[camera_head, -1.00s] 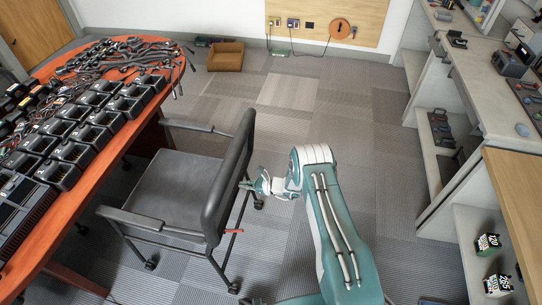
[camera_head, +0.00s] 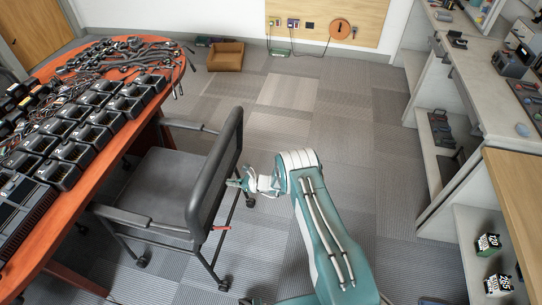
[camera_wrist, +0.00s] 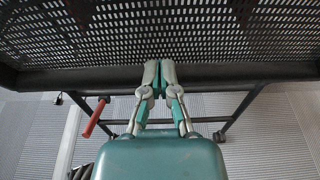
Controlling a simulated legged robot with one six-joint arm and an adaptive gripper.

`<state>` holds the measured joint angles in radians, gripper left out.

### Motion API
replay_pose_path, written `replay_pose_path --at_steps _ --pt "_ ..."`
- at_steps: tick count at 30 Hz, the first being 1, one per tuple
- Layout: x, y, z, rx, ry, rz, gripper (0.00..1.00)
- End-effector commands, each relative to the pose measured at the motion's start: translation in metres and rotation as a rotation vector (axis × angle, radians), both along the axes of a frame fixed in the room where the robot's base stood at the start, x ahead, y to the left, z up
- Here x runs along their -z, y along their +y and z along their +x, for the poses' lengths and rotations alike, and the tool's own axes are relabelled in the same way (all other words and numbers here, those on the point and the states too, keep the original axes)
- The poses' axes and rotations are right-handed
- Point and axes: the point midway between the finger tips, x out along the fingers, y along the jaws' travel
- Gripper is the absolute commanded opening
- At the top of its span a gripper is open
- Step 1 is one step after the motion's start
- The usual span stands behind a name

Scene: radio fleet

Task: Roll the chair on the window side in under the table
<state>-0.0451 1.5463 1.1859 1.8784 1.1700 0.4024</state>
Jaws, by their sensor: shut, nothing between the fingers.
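The dark grey chair (camera_head: 167,183) on casters stands at the near right side of the red-brown table (camera_head: 91,207). Its seat front and armrests reach the table edge; part of the seat's front is close to or under the top. My gripper (camera_head: 240,183) is behind the chair, shut and empty, its fingertips at the lower part of the backrest. In the wrist view the shut fingertips (camera_wrist: 159,66) meet the bottom rail of the perforated backrest (camera_wrist: 165,30). A red lever (camera_wrist: 96,117) hangs below it at the left.
The table carries rows of black radio chargers (camera_head: 65,152) and a heap of cables and microphones (camera_head: 130,55). A brown box (camera_head: 226,57) lies on the floor by the far wall. Shelving (camera_head: 440,150) lines the right. Carpet between is clear.

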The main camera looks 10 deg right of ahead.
Motion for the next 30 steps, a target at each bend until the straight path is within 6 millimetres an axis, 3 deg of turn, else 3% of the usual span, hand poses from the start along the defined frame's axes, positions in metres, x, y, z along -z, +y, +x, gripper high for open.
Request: replay_pose_path --at_steps 21,30 --pt "0.0 0.059 0.024 -0.002 -0.002 -0.001 0.0" --pt "0.0 0.063 0.026 0.0 -0.001 0.0 0.0"
